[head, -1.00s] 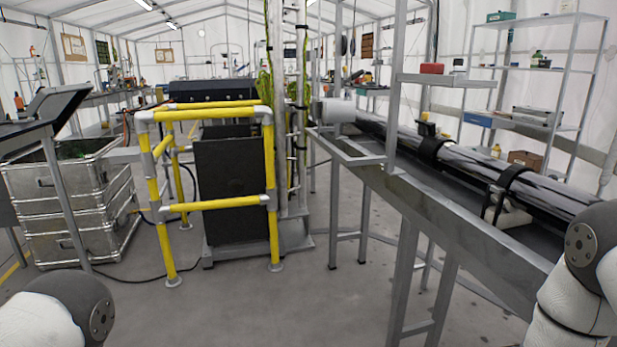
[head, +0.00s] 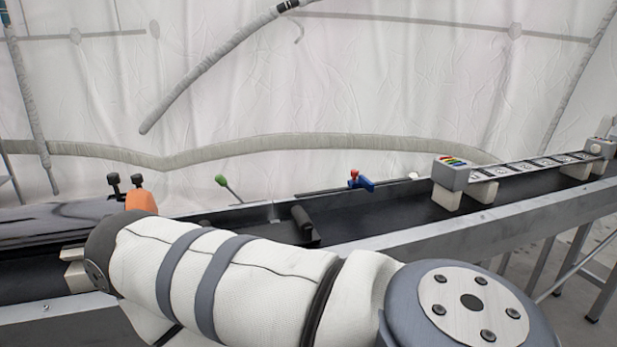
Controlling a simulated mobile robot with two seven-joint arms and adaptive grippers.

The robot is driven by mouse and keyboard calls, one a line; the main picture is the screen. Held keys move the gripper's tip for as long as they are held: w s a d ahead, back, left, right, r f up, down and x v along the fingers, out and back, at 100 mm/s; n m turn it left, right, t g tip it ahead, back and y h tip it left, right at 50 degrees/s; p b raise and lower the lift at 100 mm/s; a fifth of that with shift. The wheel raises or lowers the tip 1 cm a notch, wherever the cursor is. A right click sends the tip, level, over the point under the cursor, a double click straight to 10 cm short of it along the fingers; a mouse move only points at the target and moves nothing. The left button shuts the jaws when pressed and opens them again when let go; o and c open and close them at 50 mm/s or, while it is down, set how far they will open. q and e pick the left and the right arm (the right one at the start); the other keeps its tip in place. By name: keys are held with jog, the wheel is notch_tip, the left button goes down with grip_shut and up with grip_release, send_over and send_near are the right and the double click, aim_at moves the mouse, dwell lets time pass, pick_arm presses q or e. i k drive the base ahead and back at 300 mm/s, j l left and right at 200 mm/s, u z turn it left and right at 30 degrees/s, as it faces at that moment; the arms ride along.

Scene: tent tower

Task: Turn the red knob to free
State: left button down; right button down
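A small red knob (head: 354,174) sits on a small blue fitting (head: 362,184) in the middle of the head view, at the far side of a long dark trough. It is small here, and I cannot tell which setting it points to. One of my arms crosses the lower part of the view in front of the trough, apart from the knob. Neither of my grippers is in view.
The metal-edged trough (head: 480,217) runs across the view. A green-tipped lever (head: 227,188) and an orange block (head: 140,201) stand left of the knob. A grey box with coloured marks (head: 451,172) stands to the right. White tent wall (head: 330,90) lies behind.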

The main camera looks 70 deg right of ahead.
aim_at(353, 172)
jog(key=z, duration=2.55)
jog(key=l+z, duration=0.1)
jog(key=k, duration=0.05)
